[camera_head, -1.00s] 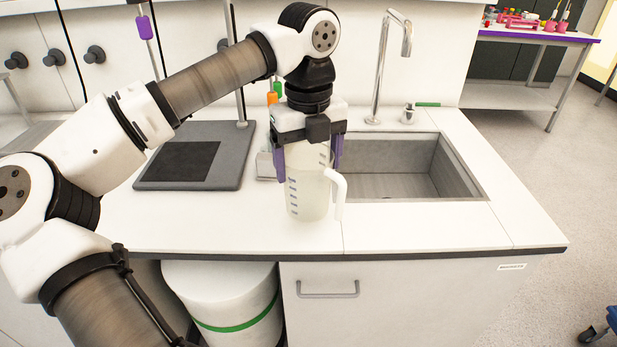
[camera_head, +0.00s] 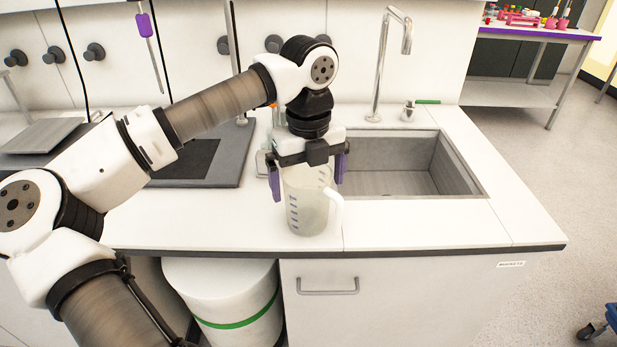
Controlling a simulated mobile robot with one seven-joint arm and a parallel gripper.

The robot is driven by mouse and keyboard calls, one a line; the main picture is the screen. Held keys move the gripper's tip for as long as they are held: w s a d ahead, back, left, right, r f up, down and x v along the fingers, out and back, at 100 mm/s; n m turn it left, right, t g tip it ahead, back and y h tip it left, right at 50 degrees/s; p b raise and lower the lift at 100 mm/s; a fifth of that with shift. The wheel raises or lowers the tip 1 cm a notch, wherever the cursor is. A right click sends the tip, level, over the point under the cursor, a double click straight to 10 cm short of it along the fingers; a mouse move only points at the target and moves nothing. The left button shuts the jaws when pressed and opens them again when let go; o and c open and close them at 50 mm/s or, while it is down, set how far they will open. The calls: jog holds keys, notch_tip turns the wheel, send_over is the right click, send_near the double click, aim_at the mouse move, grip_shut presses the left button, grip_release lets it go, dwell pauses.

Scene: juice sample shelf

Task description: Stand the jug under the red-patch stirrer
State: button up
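The jug (camera_head: 308,212) is a translucent white measuring jug with blue marks and a handle on its right. It is upright over the counter strip left of the sink, near the front edge. A dark grey stand base (camera_head: 230,165) with an upright rod lies to the left, partly behind my arm. No red patch shows; the stands' upper parts are out of frame.
The sink (camera_head: 390,165) and its tap (camera_head: 380,70) are right of the jug. Another grey plate (camera_head: 42,136) lies far left. A purple piece on a thin rod (camera_head: 144,27) hangs at the back. The counter's front right is clear.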

jog(key=shift+r, duration=0.1)
notch_tip(320, 180, up, 12)
jog(key=shift+b, duration=0.35)
